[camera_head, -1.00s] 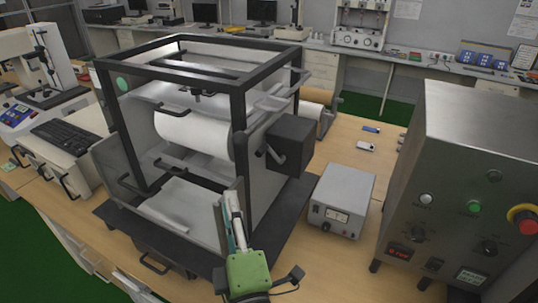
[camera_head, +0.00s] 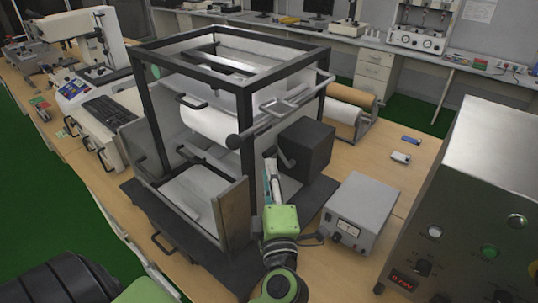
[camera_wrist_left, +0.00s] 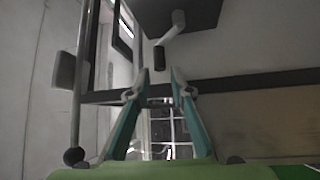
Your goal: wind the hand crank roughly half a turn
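The hand crank is a short grey arm (camera_head: 285,157) on the front of a black box (camera_head: 309,145) at the right side of the framed machine (camera_head: 247,130). In the left wrist view the crank arm (camera_wrist_left: 178,24) hangs from the dark box and ends in a black grip (camera_wrist_left: 159,58). My left gripper (camera_head: 271,166) points up at the crank from in front. In its wrist view the two fingers (camera_wrist_left: 160,80) are apart with nothing between them, and the grip shows just beyond the tips. They look apart from it. My right gripper is not in view.
A grey meter box (camera_head: 360,207) stands close to the right of my gripper. A steel control cabinet (camera_head: 475,200) is farther right.

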